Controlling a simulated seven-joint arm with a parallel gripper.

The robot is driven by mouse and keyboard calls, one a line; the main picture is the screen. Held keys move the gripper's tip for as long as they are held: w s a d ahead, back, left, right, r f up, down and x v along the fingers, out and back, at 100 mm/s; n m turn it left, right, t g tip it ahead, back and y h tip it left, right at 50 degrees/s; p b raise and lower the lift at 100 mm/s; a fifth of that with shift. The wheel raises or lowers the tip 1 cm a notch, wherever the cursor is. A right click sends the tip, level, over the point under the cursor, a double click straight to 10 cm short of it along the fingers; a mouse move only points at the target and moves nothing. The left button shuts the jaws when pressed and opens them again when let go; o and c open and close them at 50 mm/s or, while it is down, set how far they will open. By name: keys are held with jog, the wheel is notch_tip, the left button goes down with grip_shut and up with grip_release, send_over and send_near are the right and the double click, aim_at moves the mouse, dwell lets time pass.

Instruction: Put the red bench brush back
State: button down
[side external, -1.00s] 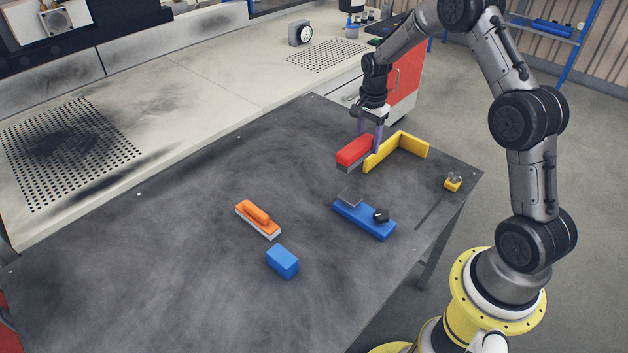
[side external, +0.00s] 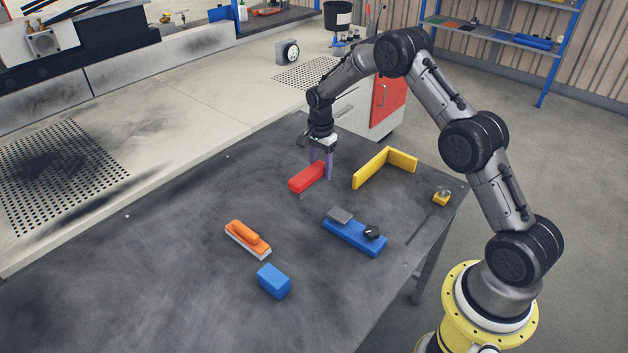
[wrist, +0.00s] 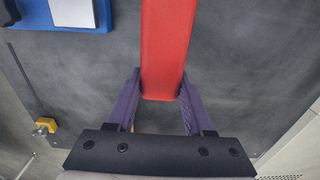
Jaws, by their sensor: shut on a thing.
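The red bench brush (side external: 307,177) is a long red bar with a thin grey underside, near the far side of the dark table. My gripper (side external: 321,166) has its purple fingers on either side of the brush near one end and is shut on it. In the wrist view the brush (wrist: 166,45) runs up from between the fingertips (wrist: 160,85). The yellow L-shaped bracket (side external: 385,166) stands to the right, apart from the brush. I cannot tell how far the brush is above the table.
A blue fixture (side external: 354,234) with a black knob lies nearer the front. An orange-handled brush (side external: 247,238) and a blue block (side external: 273,281) lie to the left. A small yellow stop (side external: 441,198) is by the right edge. The table's left part is clear.

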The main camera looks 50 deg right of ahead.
jog(key=w+f, duration=0.1)
jog(key=f, duration=0.1)
jog(key=w+d+f, duration=0.1)
jog(key=w+f, duration=0.1)
jog(key=shift+w, duration=0.15)
jog(key=shift+f, duration=1.35)
jog(key=shift+f, duration=0.15)
jog(key=shift+c, duration=1.4)
grip_release()
notch_tip(320, 180, up, 12)
jog(key=shift+a+r, duration=0.2)
jog(key=shift+r, duration=0.05)
